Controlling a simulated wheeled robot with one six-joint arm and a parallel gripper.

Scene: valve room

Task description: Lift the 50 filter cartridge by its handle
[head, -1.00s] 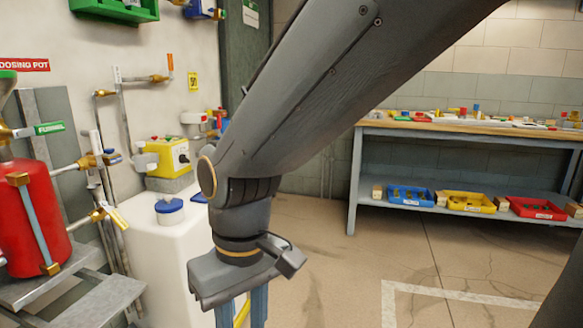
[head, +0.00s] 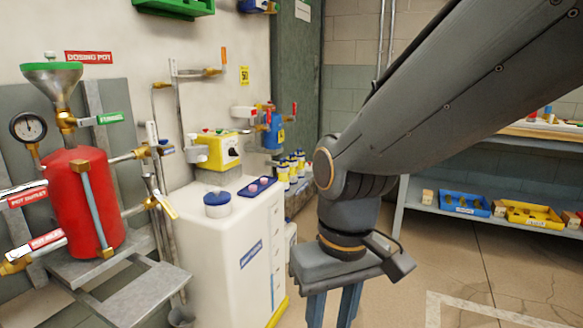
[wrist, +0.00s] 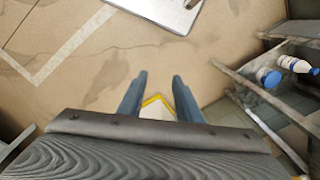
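A white tank (head: 215,265) with a blue lid stands left of my gripper. A red dosing pot (head: 85,200) is further left. A bench (head: 540,131) with bins on its lower shelf is at right. Open floor (head: 480,260) lies between.

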